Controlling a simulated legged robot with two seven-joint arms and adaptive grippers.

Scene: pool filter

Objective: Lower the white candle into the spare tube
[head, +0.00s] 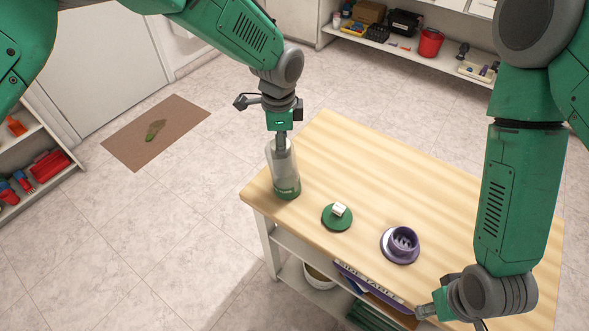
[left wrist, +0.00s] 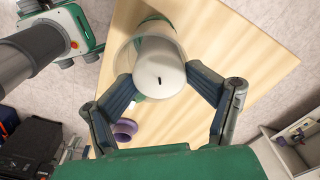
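The white candle (left wrist: 160,80) is a pale cylinder with a dark slot in its end. In the left wrist view its end is between my left gripper's (left wrist: 160,76) fingertips, which appear to touch its sides. The clear tube (head: 282,166) with a green base stands upright at the table's left corner. My left gripper (head: 281,134) is right above it. The candle's lower part appears to be inside the tube; its depth is hard to judge. The tube's rim (left wrist: 116,62) shows around and beyond the candle. My right gripper (head: 432,309) is low at the table's front; its fingers are unclear.
A green disc with a white block (head: 337,215) and a purple flanged cup (head: 401,244) stand right of the tube on the wooden table (head: 360,165). The back of the tabletop is clear. Shelves below hold a white bucket (head: 319,275) and other items.

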